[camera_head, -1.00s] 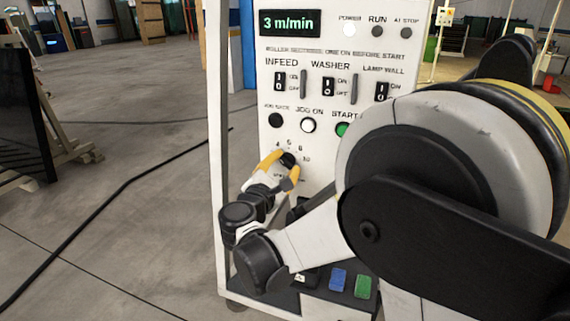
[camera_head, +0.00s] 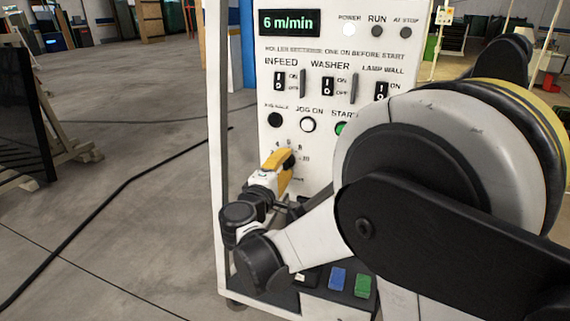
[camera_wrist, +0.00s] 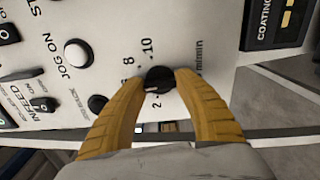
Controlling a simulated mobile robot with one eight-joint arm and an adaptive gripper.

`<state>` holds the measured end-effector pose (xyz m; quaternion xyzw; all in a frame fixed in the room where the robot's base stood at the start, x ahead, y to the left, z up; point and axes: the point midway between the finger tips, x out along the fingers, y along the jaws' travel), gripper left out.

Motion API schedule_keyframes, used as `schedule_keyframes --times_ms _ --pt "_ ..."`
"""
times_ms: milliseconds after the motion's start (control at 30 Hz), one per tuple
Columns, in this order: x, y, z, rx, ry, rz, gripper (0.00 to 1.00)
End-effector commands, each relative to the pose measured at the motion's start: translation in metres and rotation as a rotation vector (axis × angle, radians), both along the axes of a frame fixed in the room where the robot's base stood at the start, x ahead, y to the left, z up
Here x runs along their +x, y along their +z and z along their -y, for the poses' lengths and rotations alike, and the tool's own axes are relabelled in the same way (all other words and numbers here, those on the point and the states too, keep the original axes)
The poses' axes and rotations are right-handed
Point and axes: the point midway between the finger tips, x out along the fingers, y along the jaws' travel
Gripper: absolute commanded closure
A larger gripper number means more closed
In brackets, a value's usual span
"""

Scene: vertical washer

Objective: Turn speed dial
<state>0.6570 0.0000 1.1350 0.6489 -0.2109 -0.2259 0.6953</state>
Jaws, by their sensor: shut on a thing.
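The speed dial (camera_wrist: 160,80) is a round black knob on the white control panel (camera_wrist: 210,45), with printed numbers around it such as 2, 8 and 10. My gripper (camera_wrist: 166,84) has its yellow fingers shut on the dial from both sides in the wrist view. In the head view my gripper (camera_head: 283,160) is at the lower left of the panel, and its fingers hide part of the dial. The display (camera_head: 289,22) at the top of the panel reads 6 m/min in green.
Above the dial are a black button (camera_head: 274,120), a white jog button (camera_head: 308,125) and a green start button (camera_head: 341,128). Rocker switches (camera_head: 328,86) sit higher. A blue sponge (camera_head: 338,279) and a green one (camera_head: 362,286) lie on the ledge below. Open floor is at left.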

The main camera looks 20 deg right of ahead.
Motion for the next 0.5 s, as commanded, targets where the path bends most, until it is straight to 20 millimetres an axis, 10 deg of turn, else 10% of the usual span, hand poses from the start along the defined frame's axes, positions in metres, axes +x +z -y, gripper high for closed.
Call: schedule_keyframes --times_ms 500 --pt "0.0006 0.0009 -0.0001 0.055 0.001 0.043 0.92"
